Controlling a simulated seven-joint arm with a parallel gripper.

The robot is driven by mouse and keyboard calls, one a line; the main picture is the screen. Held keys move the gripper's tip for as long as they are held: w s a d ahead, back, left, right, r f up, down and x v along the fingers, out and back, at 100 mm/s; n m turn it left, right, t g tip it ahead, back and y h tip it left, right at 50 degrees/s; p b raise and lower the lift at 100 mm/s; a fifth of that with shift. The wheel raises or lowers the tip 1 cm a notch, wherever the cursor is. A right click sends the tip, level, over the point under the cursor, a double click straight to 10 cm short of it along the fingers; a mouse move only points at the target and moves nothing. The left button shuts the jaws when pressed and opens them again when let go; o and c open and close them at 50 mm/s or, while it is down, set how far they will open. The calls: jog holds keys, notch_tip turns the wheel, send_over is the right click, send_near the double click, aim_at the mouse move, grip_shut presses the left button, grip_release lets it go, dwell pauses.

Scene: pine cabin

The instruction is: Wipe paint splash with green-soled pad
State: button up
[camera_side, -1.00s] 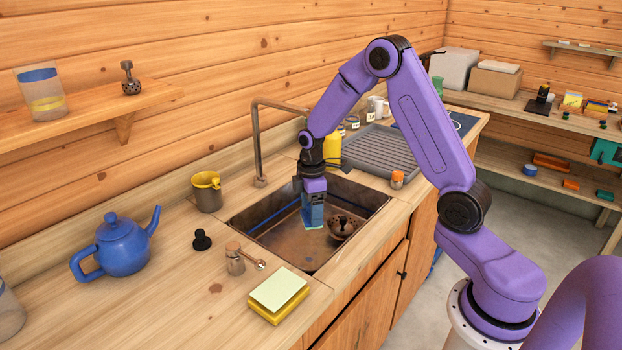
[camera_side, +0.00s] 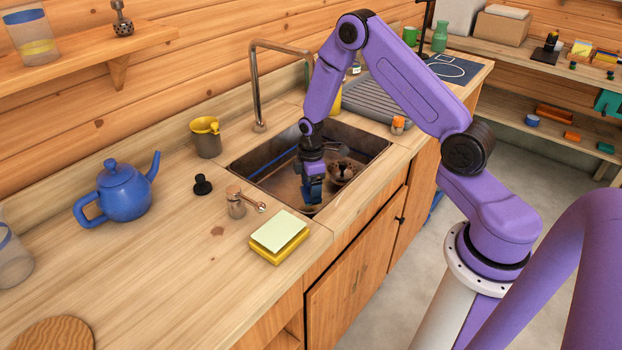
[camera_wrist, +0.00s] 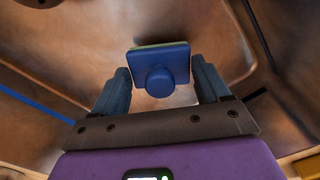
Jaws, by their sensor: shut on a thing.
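My gripper (camera_side: 312,195) is down inside the sink, close to its front wall. In the wrist view my gripper (camera_wrist: 160,85) is shut on a blue pad (camera_wrist: 175,57) with a round knob (camera_wrist: 159,82), between its two fingers. A thin green edge of the sole shows at the pad's far side. In the side view the fingers mostly hide the pad. The brown metal sink (camera_side: 262,172) has a mottled floor. I cannot pick out a clear paint splash; whether the sole touches the floor is hard to tell.
A dark strainer (camera_side: 342,172) sits in the sink right of my gripper. A tap (camera_side: 255,90) arches behind. A blue teapot (camera_side: 122,192), yellow-rimmed mug (camera_side: 206,138), black stopper (camera_side: 202,184), small brown pot (camera_side: 236,203) and sponge with pale green top (camera_side: 279,232) stand on the counter.

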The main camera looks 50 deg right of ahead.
aim_at(307, 196)
jog(key=shift+f, duration=0.85)
jog(key=shift+w+f, duration=0.35)
jog(key=shift+f, duration=0.4)
jog(key=shift+w, duration=1.55)
jog(key=shift+c, duration=0.5)
jog(key=shift+w+a, duration=0.2)
jog(key=shift+a, duration=0.75)
jog(key=shift+s+a, duration=0.15)
jog(key=shift+s, duration=2.05)
jog(key=shift+w+a, duration=0.2)
jog(key=shift+a, duration=0.95)
jog(key=shift+w+d, duration=0.1)
jog(key=shift+w, duration=1.9)
jog(key=shift+s+r, duration=0.1)
jog(key=shift+r, duration=3.95)
